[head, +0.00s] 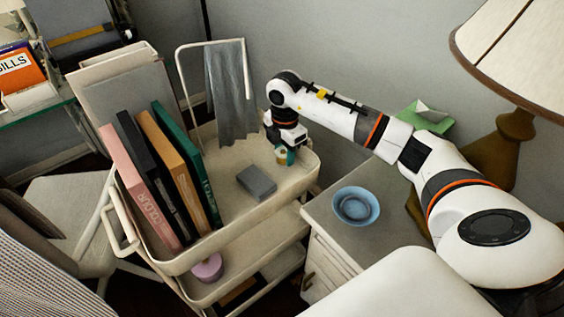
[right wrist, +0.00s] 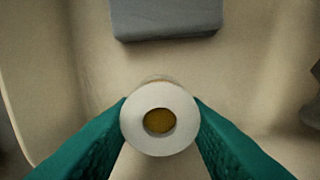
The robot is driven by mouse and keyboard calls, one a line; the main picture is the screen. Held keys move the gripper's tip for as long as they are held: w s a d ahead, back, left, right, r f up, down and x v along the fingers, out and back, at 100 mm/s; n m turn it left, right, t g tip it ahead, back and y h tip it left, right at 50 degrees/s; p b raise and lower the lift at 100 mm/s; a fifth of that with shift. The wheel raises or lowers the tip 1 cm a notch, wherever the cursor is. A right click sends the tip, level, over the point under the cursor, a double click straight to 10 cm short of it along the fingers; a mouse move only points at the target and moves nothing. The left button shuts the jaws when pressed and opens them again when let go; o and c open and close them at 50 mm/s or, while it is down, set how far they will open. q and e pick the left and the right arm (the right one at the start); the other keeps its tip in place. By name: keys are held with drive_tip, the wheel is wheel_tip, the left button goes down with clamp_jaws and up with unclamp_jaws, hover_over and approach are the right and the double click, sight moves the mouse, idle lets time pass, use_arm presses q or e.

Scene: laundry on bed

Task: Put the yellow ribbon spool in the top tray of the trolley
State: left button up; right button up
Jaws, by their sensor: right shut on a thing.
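My right gripper (head: 286,157) points down over the right end of the trolley's top tray (head: 226,212). Its teal fingers are shut on the yellow ribbon spool (head: 281,153). In the right wrist view the spool (right wrist: 160,118) shows end-on, with a white round face and a yellow-brown centre, between the two fingertips (right wrist: 160,122). It is upright and within the tray's outline, low over the tray floor. I cannot tell whether its underside touches the floor. My left gripper is not in view.
A grey box (head: 257,182) lies in the tray beside the spool, with a gap. Several upright books (head: 160,180) fill the tray's left part. A grey cloth (head: 231,90) hangs behind. A blue bowl (head: 356,206) stands on the cabinet at right. A pink item (head: 207,268) sits on the lower shelf.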

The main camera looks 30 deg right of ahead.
sight(284, 170)
wheel_tip(284, 170, down, 3)
drive_tip(key=shift+f, duration=0.5)
drive_tip(key=o, duration=0.7)
drive_tip(key=shift+o, duration=1.2)
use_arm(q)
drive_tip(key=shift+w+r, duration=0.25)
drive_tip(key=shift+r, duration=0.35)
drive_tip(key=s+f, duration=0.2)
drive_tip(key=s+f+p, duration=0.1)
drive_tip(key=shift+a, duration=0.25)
use_arm(e)
wheel_tip(284, 170, up, 12)
drive_tip(key=shift+r, duration=0.2)
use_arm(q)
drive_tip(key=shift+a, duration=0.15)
